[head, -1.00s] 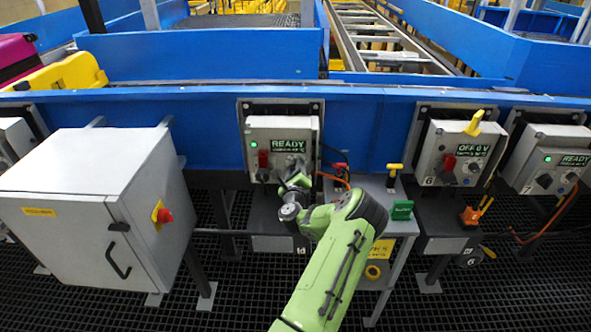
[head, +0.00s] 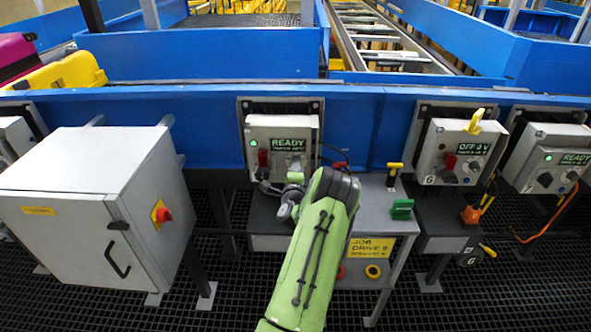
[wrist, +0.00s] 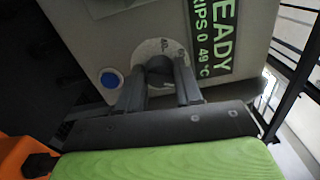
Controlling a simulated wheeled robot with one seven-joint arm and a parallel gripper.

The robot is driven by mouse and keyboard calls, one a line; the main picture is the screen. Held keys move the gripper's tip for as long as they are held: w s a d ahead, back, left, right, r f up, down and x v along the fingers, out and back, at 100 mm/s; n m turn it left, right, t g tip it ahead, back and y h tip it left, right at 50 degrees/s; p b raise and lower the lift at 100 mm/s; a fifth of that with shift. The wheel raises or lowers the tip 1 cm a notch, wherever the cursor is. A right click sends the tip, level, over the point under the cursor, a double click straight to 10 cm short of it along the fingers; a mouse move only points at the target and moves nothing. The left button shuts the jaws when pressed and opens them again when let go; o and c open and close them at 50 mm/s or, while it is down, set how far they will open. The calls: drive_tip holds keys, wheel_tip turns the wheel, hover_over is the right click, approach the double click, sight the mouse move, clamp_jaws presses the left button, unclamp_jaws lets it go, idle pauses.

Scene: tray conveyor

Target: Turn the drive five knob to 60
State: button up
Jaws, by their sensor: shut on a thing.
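The drive five box (head: 258,133) is the grey control box in the middle of the head view, with a lit green lamp and a READY display (head: 288,146). Its dark knob (wrist: 159,66) shows in the wrist view, inside a pale round scale. One scale mark looks like 40; the pointer's setting is not readable. My gripper (wrist: 160,84) is shut on the knob, one finger on each side. In the head view my own arm hides the knob and most of the gripper.
A red switch handle (head: 263,158) sits left on the box, and a blue button (wrist: 110,78) is near the knob. A yellow job card (head: 371,248) reads drive 5. Box six (head: 440,150) is to the right; a grey cabinet (head: 75,220) stands left.

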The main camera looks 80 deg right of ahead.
drive_tip(key=shift+a+f+n+b, duration=0.1)
drive_tip(key=shift+f+n+b, duration=0.1)
drive_tip(key=shift+n+b, duration=1.65)
drive_tip(key=shift+f+n+b, duration=0.15)
drive_tip(key=shift+n+b, duration=0.55)
drive_tip(key=shift+n, duration=2.25)
drive_tip(key=o, duration=0.8)
drive_tip(key=shift+c, duration=0.2)
drive_tip(key=shift+o, duration=1.2)
drive_tip(key=shift+r, duration=0.15)
